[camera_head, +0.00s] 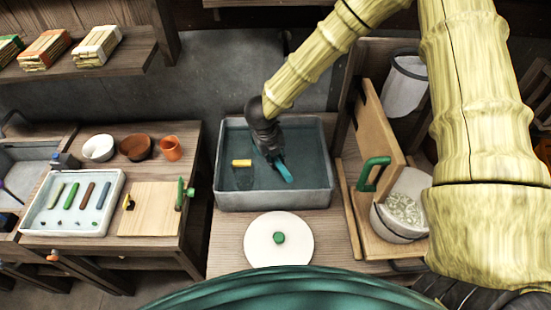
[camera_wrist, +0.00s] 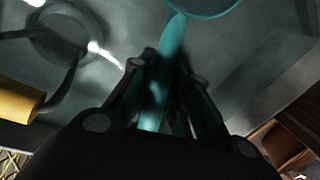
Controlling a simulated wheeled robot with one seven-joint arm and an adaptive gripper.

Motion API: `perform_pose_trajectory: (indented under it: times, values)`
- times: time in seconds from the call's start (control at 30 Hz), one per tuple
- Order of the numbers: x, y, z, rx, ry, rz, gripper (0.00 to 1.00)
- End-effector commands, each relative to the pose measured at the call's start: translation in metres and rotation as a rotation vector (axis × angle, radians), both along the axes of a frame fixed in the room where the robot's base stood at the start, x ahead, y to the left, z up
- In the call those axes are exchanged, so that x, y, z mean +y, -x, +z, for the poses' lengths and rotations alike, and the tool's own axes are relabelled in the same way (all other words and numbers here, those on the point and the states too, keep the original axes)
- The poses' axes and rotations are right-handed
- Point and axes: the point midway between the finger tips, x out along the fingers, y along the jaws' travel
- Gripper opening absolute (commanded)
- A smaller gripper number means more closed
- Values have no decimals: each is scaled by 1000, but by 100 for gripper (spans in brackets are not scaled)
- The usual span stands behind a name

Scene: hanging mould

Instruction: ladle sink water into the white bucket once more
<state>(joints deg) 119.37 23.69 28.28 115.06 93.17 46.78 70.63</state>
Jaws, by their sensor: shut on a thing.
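The grey sink basin (camera_head: 325,195) in the middle holds dark water (camera_head: 305,155). My gripper (camera_head: 276,160) reaches down into the basin and is shut on the teal ladle (camera_head: 284,172). In the wrist view the ladle's handle (camera_wrist: 160,85) lies between the fingers (camera_wrist: 165,95), and part of its round bowl shows at the top edge. What the bowl holds cannot be told. A white bucket (camera_head: 385,222) with clear, lumpy-looking contents stands at the right, partly hidden by my arm. Another white container (camera_head: 403,88) with a dark rim stands behind it.
A yellow-handled round tool (camera_head: 242,163) is in the basin, left of my gripper. A white lid (camera_head: 262,250) lies in front. A tray (camera_head: 115,205) and bowls (camera_head: 98,148) stand left.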

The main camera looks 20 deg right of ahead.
Motion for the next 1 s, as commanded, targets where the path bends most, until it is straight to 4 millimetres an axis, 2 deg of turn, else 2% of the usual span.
perform_pose_trajectory:
  times: [1.0]
  values:
    - [0, -1, 68, -1, 0, 0, 0]
